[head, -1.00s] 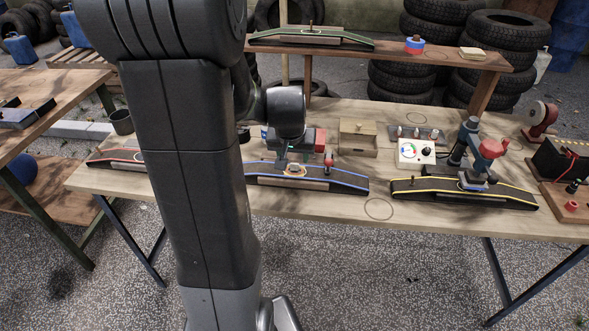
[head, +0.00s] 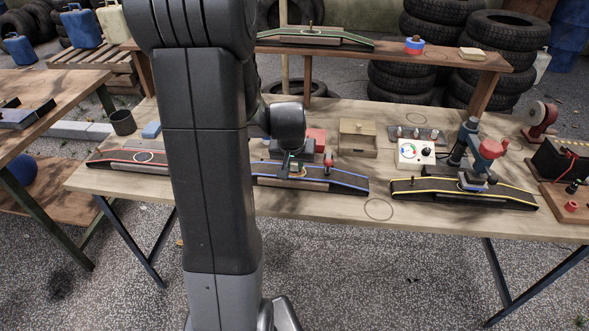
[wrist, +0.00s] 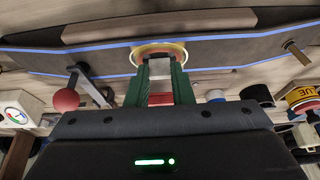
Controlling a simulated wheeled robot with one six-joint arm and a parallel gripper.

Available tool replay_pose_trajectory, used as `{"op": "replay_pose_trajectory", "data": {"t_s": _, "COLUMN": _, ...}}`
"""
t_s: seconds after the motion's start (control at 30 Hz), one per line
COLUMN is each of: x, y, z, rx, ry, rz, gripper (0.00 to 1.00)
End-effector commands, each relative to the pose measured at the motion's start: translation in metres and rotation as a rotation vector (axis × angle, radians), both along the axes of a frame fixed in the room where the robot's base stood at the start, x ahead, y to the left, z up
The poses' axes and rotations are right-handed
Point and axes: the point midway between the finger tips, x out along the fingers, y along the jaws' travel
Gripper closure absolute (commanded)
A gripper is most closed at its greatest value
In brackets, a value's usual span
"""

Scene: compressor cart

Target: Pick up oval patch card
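My gripper (wrist: 160,82) points down over the middle of the blue-striped ramp board, and also shows in the head view (head: 291,170). Its two green fingers stand apart. A small round piece with a yellow rim (wrist: 160,49) lies at the fingertips on that board; it may be the oval patch card, but the fingers cover part of it. Grey and red surfaces show in the gap between the fingers; I cannot tell whether they belong to the piece. No grip on it is visible. The blue-striped board (head: 335,181) rests on the wooden table.
A red-striped board (head: 110,157) lies left, partly behind my arm. A gauge box (head: 416,154) and wooden box (head: 358,140) stand behind. The table around the drawn circle (head: 378,209) is clear.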

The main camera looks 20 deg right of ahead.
Motion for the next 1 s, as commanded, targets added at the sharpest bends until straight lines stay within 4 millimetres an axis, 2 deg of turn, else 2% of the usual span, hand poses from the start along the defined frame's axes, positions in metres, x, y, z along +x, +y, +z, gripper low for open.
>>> {"op": "replay_pose_trajectory", "data": {"t_s": 0.27, "x": 0.0, "y": 0.0, "z": 0.001, "rx": 0.0, "ry": 0.0, "rz": 0.0, "gripper": 1.0}}
{"op": "replay_pose_trajectory", "data": {"t_s": 0.37, "x": 0.001, "y": 0.0, "z": 0.007, "rx": -0.002, "ry": -0.003, "rz": 0.0, "gripper": 1.0}}
{"op": "replay_pose_trajectory", "data": {"t_s": 0.47, "x": 0.001, "y": 0.0, "z": 0.021, "rx": -0.003, "ry": -0.004, "rz": 0.0, "gripper": 1.0}}
{"op": "replay_pose_trajectory", "data": {"t_s": 0.7, "x": 0.001, "y": 0.0, "z": 0.071, "rx": -0.003, "ry": -0.005, "rz": 0.0, "gripper": 1.0}}
{"op": "replay_pose_trajectory", "data": {"t_s": 1.0, "x": 0.0, "y": 0.0, "z": 0.106, "rx": -0.001, "ry": -0.001, "rz": 0.0, "gripper": 1.0}}
